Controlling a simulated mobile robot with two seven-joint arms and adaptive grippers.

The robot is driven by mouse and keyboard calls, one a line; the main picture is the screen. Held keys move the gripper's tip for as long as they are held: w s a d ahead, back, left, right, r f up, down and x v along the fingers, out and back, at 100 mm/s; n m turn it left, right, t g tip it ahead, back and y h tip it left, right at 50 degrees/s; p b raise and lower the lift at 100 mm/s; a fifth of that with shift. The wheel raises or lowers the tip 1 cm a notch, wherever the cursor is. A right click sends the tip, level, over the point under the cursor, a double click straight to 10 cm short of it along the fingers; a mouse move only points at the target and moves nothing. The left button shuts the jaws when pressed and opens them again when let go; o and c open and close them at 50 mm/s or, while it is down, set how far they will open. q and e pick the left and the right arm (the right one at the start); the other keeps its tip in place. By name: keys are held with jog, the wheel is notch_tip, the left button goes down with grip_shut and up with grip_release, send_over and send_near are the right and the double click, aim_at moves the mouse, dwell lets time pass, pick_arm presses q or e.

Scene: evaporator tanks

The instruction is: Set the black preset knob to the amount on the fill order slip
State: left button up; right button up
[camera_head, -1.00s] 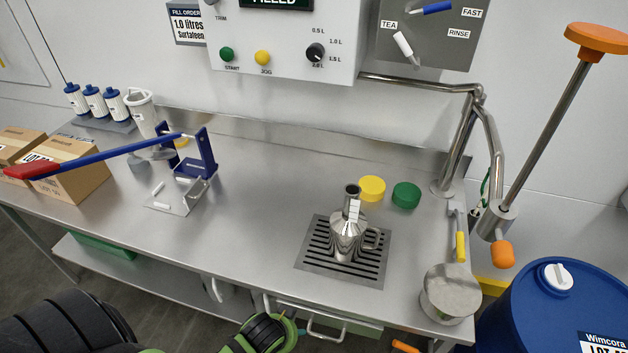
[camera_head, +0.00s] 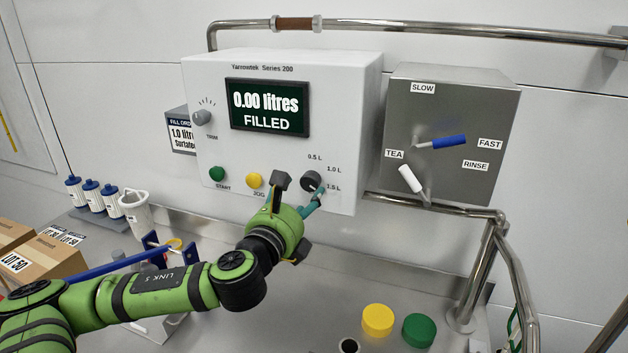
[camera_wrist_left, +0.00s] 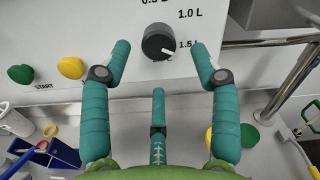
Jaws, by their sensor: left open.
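The black preset knob (camera_head: 311,181) is on the lower right of the white control box (camera_head: 340,120), with 0.5 L, 1.0 L and 1.5 L labels around it. In the left wrist view the knob (camera_wrist_left: 158,42) has a white mark towards its lower right, below the 1.5 L label. The fill order slip (camera_head: 181,136) reads 1.0 litres and is partly hidden behind the box. My left gripper (camera_head: 300,188) is open at the knob; in the left wrist view its teal fingers (camera_wrist_left: 160,55) stand either side, apart from it. My right gripper is not in view.
The display (camera_head: 268,108) reads 0.00 litres FILLED. A green START button (camera_head: 217,174), yellow JOG button (camera_head: 254,180) and TRIM knob (camera_head: 201,118) share the panel. To the right is a grey box (camera_head: 455,165) with blue and white levers. A pipe (camera_head: 440,207) runs below.

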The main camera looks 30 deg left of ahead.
aim_at(309, 186)
pick_arm(q)
jog(key=shift+r+p+x, duration=0.25)
jog(key=shift+p+x, duration=0.3)
jog(key=shift+x, duration=0.6)
jog(key=p+x, duration=0.1)
jog(key=x, duration=0.2)
jog(key=shift+f, duration=0.2)
jog(key=shift+w, duration=0.3)
jog(key=shift+a, duration=0.1)
jog(key=shift+f, duration=0.1)
jog(key=c, duration=1.2)
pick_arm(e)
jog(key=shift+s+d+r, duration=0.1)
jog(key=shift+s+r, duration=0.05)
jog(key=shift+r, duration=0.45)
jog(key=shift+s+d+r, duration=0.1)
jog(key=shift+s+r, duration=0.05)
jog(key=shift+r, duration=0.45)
